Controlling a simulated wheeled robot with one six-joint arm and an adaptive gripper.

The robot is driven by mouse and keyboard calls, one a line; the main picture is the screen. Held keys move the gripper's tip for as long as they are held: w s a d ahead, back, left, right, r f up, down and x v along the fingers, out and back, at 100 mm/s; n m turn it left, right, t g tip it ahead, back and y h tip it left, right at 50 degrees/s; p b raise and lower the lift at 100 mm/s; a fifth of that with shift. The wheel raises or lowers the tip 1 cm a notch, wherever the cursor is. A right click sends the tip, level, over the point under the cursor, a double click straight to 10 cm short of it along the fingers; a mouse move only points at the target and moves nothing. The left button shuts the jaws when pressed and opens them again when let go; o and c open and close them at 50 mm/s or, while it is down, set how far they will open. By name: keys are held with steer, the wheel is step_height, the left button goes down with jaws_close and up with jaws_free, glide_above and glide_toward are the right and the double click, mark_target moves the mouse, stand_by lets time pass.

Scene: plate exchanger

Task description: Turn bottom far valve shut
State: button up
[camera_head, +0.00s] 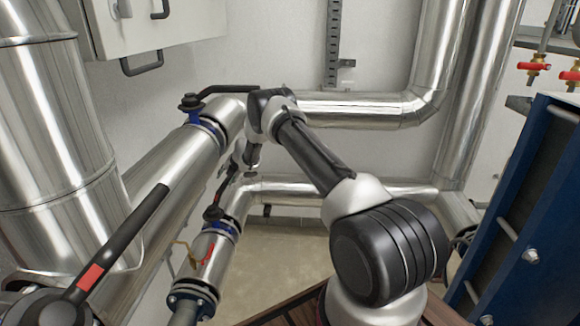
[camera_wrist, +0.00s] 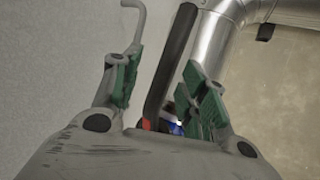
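The bottom far valve has a blue body (camera_head: 222,228) on the lower silver pipe, with a black lever rising toward my gripper (camera_head: 238,158). In the wrist view, the black lever (camera_wrist: 172,60) runs upward between the two green-padded fingers of my gripper (camera_wrist: 162,82). A bit of the blue valve body (camera_wrist: 172,122) and a red mark show low between the fingers. The fingers are apart, with visible gaps beside the lever. I cannot tell whether either pad touches it. In the head view, my wrist hides part of the lever and the fingers are small.
Another blue valve (camera_head: 205,125) with a long black lever sits on the thicker upper pipe, close to my wrist. A large black lever with a red band (camera_head: 90,277) is in the left foreground. A blue plate frame (camera_head: 530,210) stands at right. The wall is close behind.

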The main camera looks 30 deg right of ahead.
steer(key=s+d+f+m+g+h, duration=0.2)
steer(key=s+d+m+g+h, duration=0.15)
steer(key=s+d+m, duration=0.75)
steer(key=s+d+r+m+g+h, duration=0.1)
steer(key=s+d+r+m+g, duration=0.1)
steer(key=s+r+m, duration=0.3)
steer(key=s+d+r+m+g+h, duration=0.1)
steer(key=s+r+m, duration=0.3)
steer(key=s+r, duration=1)
steer(key=shift+s+d+m+g, duration=0.35)
steer(key=shift+s+m, duration=0.05)
steer(key=shift+s, duration=0.4)
steer(key=shift+h, duration=0.25)
